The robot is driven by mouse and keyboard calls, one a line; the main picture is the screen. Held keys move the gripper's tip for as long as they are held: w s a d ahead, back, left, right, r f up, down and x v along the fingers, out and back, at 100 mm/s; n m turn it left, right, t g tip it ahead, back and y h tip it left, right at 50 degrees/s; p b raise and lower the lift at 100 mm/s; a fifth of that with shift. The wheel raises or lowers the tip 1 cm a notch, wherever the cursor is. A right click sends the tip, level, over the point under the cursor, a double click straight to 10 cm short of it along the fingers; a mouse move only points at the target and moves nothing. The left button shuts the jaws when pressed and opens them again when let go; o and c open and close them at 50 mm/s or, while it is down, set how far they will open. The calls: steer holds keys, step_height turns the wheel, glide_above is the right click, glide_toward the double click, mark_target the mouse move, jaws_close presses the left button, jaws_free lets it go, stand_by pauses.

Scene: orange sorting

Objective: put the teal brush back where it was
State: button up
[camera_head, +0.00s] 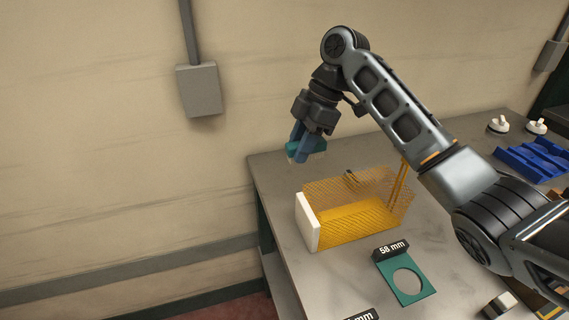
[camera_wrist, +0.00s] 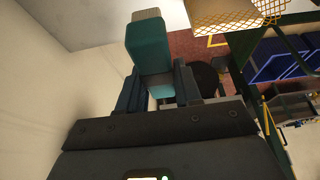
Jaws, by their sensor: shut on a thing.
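The teal brush (camera_head: 318,147) is held in my gripper (camera_head: 301,152) above the far left part of the table. The jaws are shut on it and partly hide it in the head view. In the wrist view, the brush (camera_wrist: 149,45) sticks out between the two fingers of my gripper (camera_wrist: 160,88). It has a teal body with a pale end. The brush appears to be in the air, apart from the tabletop. The frames do not mark where it was before.
A yellow mesh basket (camera_head: 355,222) with a white end panel stands below and right of my gripper. A teal plate with a round hole (camera_head: 385,268), labelled 58 mm, lies in front. A blue rack (camera_head: 533,158) and white knobs (camera_head: 498,125) are at the right. The wall is close behind.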

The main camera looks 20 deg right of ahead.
steer(key=shift+s+d+f+b, duration=0.1)
steer(key=shift+f+b, duration=1.25)
steer(key=shift+f, duration=1.75)
steer(key=shift+s+d+f+b, duration=0.1)
steer(key=shift+f+b, duration=1.2)
steer(key=shift+f, duration=1.75)
steer(key=shift+f+b, duration=0.35)
steer(key=shift+f, duration=0.25)
steer(key=o, duration=1.1)
steer(key=shift+o, duration=0.5)
steer(key=o, duration=0.3)
steer(key=shift+o, duration=0.2)
steer(key=shift+r, duration=0.15)
